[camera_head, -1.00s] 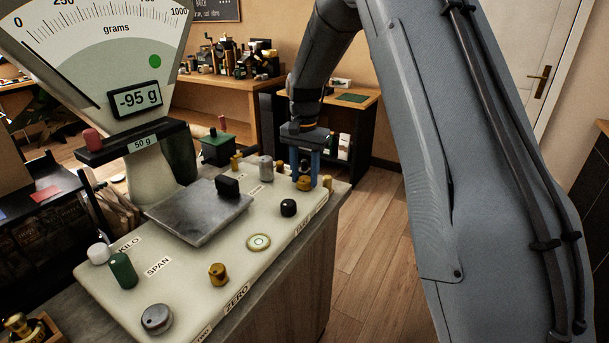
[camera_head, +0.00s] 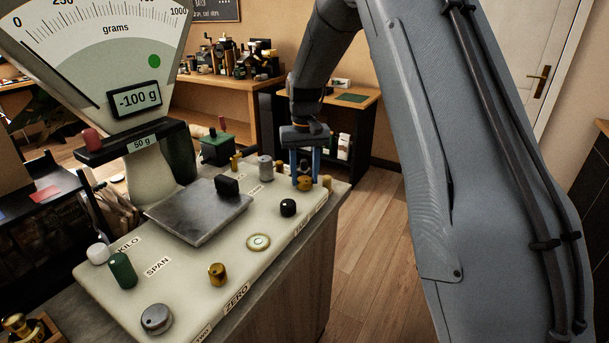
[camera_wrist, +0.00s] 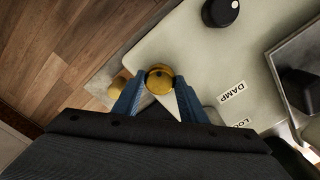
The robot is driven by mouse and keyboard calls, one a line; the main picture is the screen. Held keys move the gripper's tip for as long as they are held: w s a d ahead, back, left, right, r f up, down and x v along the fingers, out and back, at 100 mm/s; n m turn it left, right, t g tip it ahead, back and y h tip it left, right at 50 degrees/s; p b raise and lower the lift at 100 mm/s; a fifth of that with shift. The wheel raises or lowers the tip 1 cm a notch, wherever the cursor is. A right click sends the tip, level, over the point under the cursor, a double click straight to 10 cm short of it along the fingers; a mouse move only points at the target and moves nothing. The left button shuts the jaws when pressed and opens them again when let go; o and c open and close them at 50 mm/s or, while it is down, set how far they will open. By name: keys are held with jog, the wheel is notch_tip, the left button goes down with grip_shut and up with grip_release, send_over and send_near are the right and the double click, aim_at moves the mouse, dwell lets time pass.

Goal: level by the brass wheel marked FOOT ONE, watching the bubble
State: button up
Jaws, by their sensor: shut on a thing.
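My gripper (camera_head: 304,180) has its blue fingers shut on a brass wheel (camera_head: 305,184) at the far right corner of the scale's cream base. In the wrist view the brass wheel (camera_wrist: 158,80) sits between the two fingertips (camera_wrist: 156,92). I cannot read a FOOT ONE label on it; the lettering on that edge is too slanted. The round bubble level (camera_head: 259,242) is on the base, with a pale green face and a ring. The bubble's exact place is too small to tell. The readout (camera_head: 138,99) shows -100 g.
A black knob (camera_head: 288,207) and a grey knob (camera_head: 265,168) stand near my gripper. Another brass knob (camera_head: 327,183) is just right of it. A brass knob (camera_head: 217,273) stands nearer the front. The grey pan (camera_head: 190,222) holds a small black block (camera_head: 228,185).

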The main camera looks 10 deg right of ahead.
aim_at(305, 179)
jog(key=shift+r+n, duration=0.1)
jog(key=shift+n, duration=0.2)
jog(key=o, duration=1.1)
jog(key=shift+c, duration=0.2)
jog(key=shift+r+b, duration=1.2)
jog(key=shift+r, duration=2.7)
jog(key=shift+s, duration=0.1)
jog(key=s+f, duration=0.3)
jog(key=s, duration=0.7)
jog(key=s+f, duration=0.4)
jog(key=s, duration=0.6)
jog(key=s+f+t, duration=0.1)
jog(key=s+f, duration=0.2)
jog(key=s, duration=0.6)
jog(key=shift+s+f, duration=0.4)
